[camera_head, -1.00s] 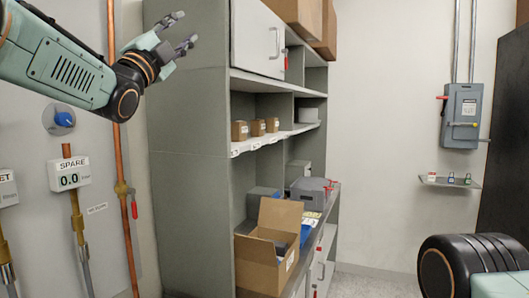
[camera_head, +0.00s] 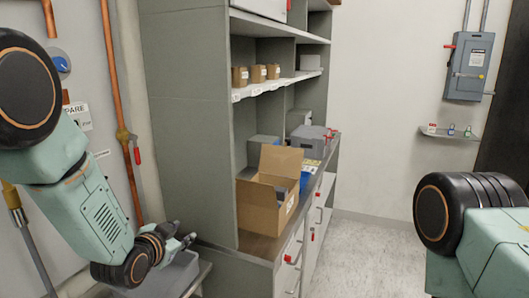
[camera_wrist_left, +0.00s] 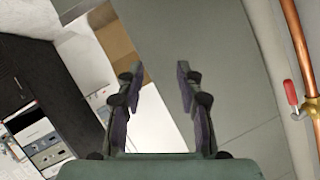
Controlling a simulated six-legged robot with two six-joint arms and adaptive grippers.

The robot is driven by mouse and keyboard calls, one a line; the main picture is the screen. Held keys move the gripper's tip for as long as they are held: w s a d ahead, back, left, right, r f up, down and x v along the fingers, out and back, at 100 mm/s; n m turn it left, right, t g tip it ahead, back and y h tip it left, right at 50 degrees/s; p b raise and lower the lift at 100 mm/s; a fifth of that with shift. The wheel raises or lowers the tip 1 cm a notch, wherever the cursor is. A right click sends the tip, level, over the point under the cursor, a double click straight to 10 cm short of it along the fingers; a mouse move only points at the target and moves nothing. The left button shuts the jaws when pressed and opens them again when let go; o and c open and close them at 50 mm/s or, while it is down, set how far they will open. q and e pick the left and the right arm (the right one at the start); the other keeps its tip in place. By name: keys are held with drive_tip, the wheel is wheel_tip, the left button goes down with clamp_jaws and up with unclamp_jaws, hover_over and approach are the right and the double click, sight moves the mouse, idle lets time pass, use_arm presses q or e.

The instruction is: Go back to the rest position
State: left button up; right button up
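My left gripper (camera_head: 184,236) is low at the left of the head view, beside the lower side panel of the grey shelf unit. In the left wrist view its two fingers (camera_wrist_left: 158,85) stand apart with nothing between them. The fingers face the grey panel, and nothing is held. My right arm (camera_head: 470,225) shows at the lower right as a black joint and a pale green link. My right gripper is outside the views.
The grey shelf unit (camera_head: 190,120) holds an open cardboard box (camera_head: 265,208) on its counter and small brown boxes (camera_head: 257,74) above. Copper pipes (camera_head: 119,95) run down the left wall. A grey bin (camera_head: 165,280) sits below my left gripper. Floor at centre right is clear.

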use_arm(q)
drive_tip(key=s+a+f+n+g+y, duration=0.15)
drive_tip(key=s+f+n+g, duration=0.4)
drive_tip(key=s+f, duration=1.45)
drive_tip(key=s+f+n+g, duration=0.15)
drive_tip(key=s+g, duration=0.25)
drive_tip(key=s, duration=0.9)
drive_tip(key=s+f+n+g, duration=0.1)
drive_tip(key=s+f+g, duration=0.25)
drive_tip(key=s, duration=0.85)
wheel_tip(320, 180, down, 14)
drive_tip(key=b, duration=1.4)
drive_tip(key=shift+w+a+r, duration=0.2)
drive_tip(key=shift+w+a, duration=0.15)
drive_tip(key=shift+a, duration=0.05)
use_arm(e)
wheel_tip(320, 180, down, 14)
drive_tip(key=shift+w, duration=0.1)
use_arm(q)
drive_tip(key=shift+s, duration=0.1)
use_arm(e)
drive_tip(key=shift+w, duration=0.1)
